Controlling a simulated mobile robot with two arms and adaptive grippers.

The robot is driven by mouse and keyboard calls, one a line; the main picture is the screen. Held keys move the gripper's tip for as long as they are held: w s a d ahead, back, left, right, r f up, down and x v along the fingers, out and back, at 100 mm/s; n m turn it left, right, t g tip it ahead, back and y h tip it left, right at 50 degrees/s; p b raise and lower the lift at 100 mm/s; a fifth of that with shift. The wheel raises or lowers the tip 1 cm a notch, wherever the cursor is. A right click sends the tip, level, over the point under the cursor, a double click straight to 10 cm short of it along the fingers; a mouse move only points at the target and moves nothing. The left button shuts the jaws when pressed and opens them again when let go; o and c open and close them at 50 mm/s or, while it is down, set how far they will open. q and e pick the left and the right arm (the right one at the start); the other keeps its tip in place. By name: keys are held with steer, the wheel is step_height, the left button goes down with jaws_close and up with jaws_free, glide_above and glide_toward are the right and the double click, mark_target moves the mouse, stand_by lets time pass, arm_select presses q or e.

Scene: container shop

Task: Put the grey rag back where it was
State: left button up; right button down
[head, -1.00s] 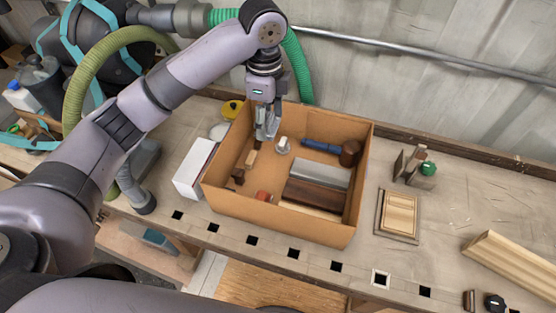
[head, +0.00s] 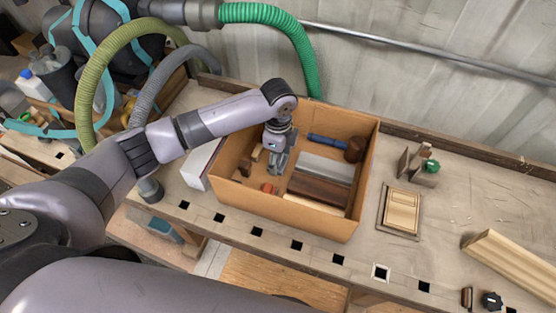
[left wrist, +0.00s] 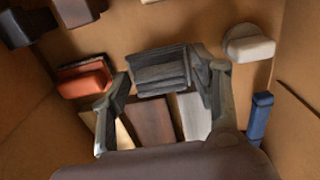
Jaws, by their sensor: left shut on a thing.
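My left gripper (head: 277,164) reaches down into the open cardboard box (head: 300,216) on the workbench. In the left wrist view its two fingers (left wrist: 163,86) are closed on a dark grey, layered, folded thing that looks like the grey rag (left wrist: 160,70). The rag is inside the box, above or beside the wood pieces; whether it touches the floor of the box I cannot tell. In the head view the gripper mostly hides the rag. My right gripper is not in view.
The box also holds a red-orange block (left wrist: 84,78), a white knob-like piece (left wrist: 248,44), a blue roll (head: 327,141), a brown cylinder (head: 355,150) and long boards (head: 318,190). A wooden panel (head: 401,211) lies right of the box. The bench's right side has free room.

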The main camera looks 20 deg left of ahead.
arm_select(q)
step_height(320, 180, down, 2)
steer(key=shift+f, duration=0.25)
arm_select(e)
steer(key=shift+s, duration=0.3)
arm_select(q)
steer(key=o, duration=1.1)
steer(key=shift+f, duration=0.1)
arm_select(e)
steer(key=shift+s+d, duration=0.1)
arm_select(q)
step_height(320, 180, up, 11)
steer(key=shift+w+r+b, duration=0.1)
steer(key=shift+b, duration=0.55)
steer(key=shift+r, duration=0.55)
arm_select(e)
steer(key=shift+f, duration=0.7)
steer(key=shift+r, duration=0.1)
